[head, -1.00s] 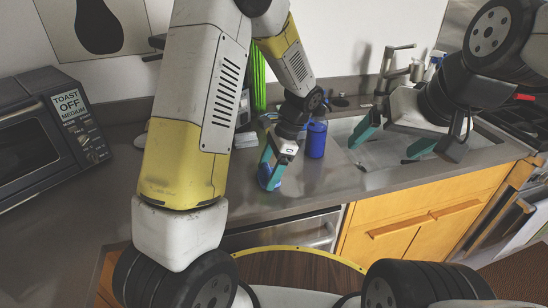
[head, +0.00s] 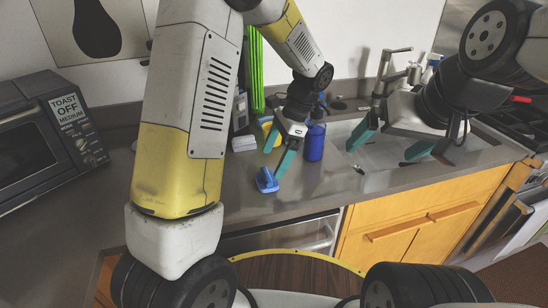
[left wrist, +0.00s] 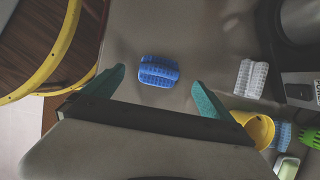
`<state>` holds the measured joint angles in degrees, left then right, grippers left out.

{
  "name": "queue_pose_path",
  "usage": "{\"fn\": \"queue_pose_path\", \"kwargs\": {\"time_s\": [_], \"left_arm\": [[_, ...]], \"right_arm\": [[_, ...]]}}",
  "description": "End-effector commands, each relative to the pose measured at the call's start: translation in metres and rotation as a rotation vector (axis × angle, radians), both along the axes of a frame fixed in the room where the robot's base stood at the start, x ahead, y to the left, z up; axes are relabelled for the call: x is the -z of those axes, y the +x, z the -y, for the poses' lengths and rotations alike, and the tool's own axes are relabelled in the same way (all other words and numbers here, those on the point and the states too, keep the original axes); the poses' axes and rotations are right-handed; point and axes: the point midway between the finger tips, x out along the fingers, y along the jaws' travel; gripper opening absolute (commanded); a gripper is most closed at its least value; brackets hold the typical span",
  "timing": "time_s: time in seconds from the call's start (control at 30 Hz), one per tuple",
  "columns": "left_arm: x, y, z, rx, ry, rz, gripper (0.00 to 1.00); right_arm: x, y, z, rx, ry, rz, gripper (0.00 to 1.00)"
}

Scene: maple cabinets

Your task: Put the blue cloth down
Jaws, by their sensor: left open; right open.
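The blue cloth (head: 267,180) is a small folded, ribbed bundle lying on the grey counter near its front edge. In the left wrist view the blue cloth (left wrist: 158,71) lies ahead between the spread fingers, with bare counter around it. My left gripper (head: 280,150) is open and empty, its teal fingers apart, above and behind the cloth. One fingertip appears close to the cloth in the head view; I cannot tell whether it touches. My right gripper (head: 393,142) is open and empty over the sink area at the right.
A blue cylindrical container (head: 315,141) stands right of the left gripper. A yellow cup (left wrist: 260,130) and a white ribbed block (left wrist: 250,78) are nearby. A toaster oven (head: 45,135) stands at the left. The faucet (head: 383,72) is behind. Counter left of the cloth is clear.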

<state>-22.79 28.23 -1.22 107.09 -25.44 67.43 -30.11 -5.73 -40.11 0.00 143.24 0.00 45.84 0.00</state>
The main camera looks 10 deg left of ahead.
Motion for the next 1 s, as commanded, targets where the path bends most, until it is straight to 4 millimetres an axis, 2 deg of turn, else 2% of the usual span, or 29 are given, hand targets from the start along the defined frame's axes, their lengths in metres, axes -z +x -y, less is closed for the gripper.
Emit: {"fn": "queue_pose_path", "kwargs": {"time_s": [0.03, 0.2, 0.37, 0.47, 0.67, 0.8, 1.0], "left_arm": [[-0.011, 0.003, 0.004, 0.001, -0.002, 0.005, 0.97], [-0.037, 0.006, 0.015, 0.002, -0.001, 0.002, 0.97], [-0.051, 0.008, 0.019, -0.001, -0.003, 0.003, 0.97], [-0.060, 0.004, 0.015, -0.029, -0.021, 0.024, 0.97], [-0.098, -0.024, -0.010, -0.207, -0.141, 0.155, 0.97], [-0.124, -0.054, -0.028, -0.378, -0.253, 0.272, 0.97], [-0.151, -0.098, -0.048, -0.622, -0.413, 0.437, 0.97]], "right_arm": [[0.000, 0.000, 0.000, 0.000, 0.000, 0.000, 0.97], [0.000, 0.000, 0.000, 0.000, 0.000, 0.000, 0.97], [0.000, 0.000, 0.000, 0.000, 0.000, 0.000, 0.97], [0.000, 0.000, 0.000, 0.000, 0.000, 0.000, 0.97], [0.000, 0.000, 0.000, 0.000, 0.000, 0.000, 0.97], [0.000, 0.000, 0.000, 0.000, 0.000, 0.000, 0.97], [0.000, 0.000, 0.000, 0.000, 0.000, 0.000, 0.97]]}}
